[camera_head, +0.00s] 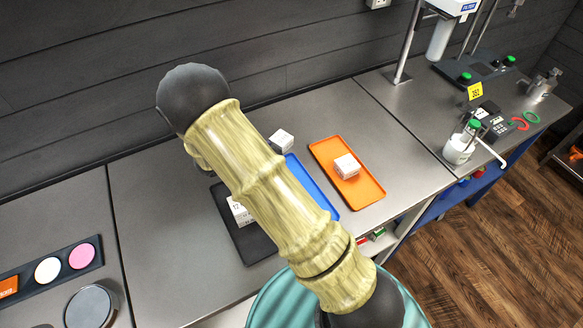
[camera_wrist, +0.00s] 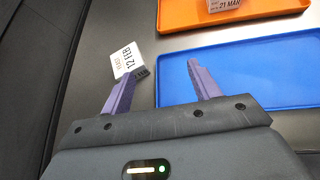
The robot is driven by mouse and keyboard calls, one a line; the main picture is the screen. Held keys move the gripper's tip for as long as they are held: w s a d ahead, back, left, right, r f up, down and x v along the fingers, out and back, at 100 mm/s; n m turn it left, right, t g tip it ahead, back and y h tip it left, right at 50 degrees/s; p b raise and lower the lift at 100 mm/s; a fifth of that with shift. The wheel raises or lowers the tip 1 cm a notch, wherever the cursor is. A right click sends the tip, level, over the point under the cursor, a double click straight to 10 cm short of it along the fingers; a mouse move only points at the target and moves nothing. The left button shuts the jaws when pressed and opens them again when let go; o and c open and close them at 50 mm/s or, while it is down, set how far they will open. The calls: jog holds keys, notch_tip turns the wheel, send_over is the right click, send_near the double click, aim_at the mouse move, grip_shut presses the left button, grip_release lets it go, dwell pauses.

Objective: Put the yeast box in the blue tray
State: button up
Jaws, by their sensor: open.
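A white box (camera_wrist: 127,55) with a "12 FEB" label stands on the grey counter just beyond my left fingertip in the wrist view; its small print is hard to read. I take it to be the white box (camera_head: 282,139) at the back end of the blue tray in the head view. The blue tray (camera_head: 318,190) is partly hidden by my arm; it also shows in the wrist view (camera_wrist: 255,70), flat and bare where seen. My gripper (camera_wrist: 160,69) is open and empty, its right finger over the tray's near-left part. The head view hides it behind my arm.
An orange tray (camera_head: 368,188) beside the blue one holds a white box (camera_head: 346,166), labelled "21 MAR" in the wrist view. A black tray (camera_head: 262,243) holds another white box (camera_head: 238,209). The dark wall (camera_head: 290,50) runs behind the counter.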

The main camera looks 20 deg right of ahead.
jog(key=s+d+r+m+g+y, duration=0.1)
jog(key=s+d+r+m+y, duration=0.1)
jog(key=s+r+m+y, duration=0.3)
jog(key=s+d+r+m+g+y, duration=0.1)
jog(key=s+r+m+y, duration=0.4)
jog(key=s+m, duration=0.9)
notch_tip(320, 180, up, 3)
jog(key=shift+s+d+f+m+y, duration=0.1)
jog(key=shift+s+d+m+y, duration=0.2)
jog(key=shift+m, duration=0.8)
